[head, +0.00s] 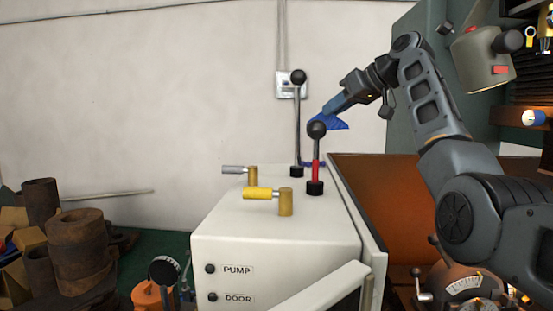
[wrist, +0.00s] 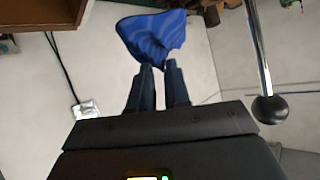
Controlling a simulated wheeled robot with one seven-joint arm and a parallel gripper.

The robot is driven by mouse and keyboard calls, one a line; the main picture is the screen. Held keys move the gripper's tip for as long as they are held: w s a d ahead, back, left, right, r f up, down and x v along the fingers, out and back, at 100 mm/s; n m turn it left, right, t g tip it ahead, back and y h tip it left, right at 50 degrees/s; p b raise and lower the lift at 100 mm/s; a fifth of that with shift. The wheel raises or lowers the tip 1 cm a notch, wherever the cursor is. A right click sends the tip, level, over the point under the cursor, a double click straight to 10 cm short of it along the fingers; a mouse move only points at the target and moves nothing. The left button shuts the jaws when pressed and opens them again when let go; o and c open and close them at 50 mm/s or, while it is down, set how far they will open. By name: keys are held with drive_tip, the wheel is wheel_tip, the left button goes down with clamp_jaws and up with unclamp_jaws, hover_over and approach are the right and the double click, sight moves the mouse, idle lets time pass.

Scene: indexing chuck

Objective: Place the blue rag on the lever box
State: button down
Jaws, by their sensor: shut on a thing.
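The blue rag (head: 335,123) hangs from my gripper (head: 327,110), bunched at the fingertips, in the air behind the black-knobbed levers. In the wrist view the rag (wrist: 152,36) spreads beyond the closely set fingertips of my gripper (wrist: 158,68). The lever box (head: 280,244) is a white cabinet with PUMP and DOOR labels on its front. The rag appears above the back right part of its top, apart from it. Whether it is directly over the top or behind it, I cannot tell.
A tall lever (head: 297,120) and a red-sleeved lever (head: 316,170) stand upright on the box. Yellow (head: 262,194) and grey (head: 234,169) handles sit left of them. A lever's black ball (wrist: 270,110) shows close by at right in the wrist view. The front left top is bare.

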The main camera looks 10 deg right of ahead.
drive_tip(key=w+a+f+p, duration=0.1)
drive_tip(key=w+a+f, duration=0.1)
drive_tip(key=a, duration=0.1)
drive_tip(key=w+a+f+p, duration=0.1)
drive_tip(key=w+a+f, duration=0.1)
drive_tip(key=a, duration=0.1)
drive_tip(key=w+a+f+p, duration=0.1)
drive_tip(key=a+f, duration=0.1)
drive_tip(key=a, duration=0.1)
drive_tip(key=shift+w+f, duration=0.25)
drive_tip(key=shift+w, duration=0.15)
drive_tip(key=shift+a+f+p, duration=0.15)
drive_tip(key=shift+f+p, duration=0.45)
drive_tip(key=shift+f, duration=1.45)
drive_tip(key=c, duration=1.1)
unclamp_jaws()
drive_tip(key=shift+o, duration=0.2)
drive_tip(key=b+v, duration=0.3)
drive_tip(key=v, duration=0.9)
drive_tip(key=shift+b, duration=0.3)
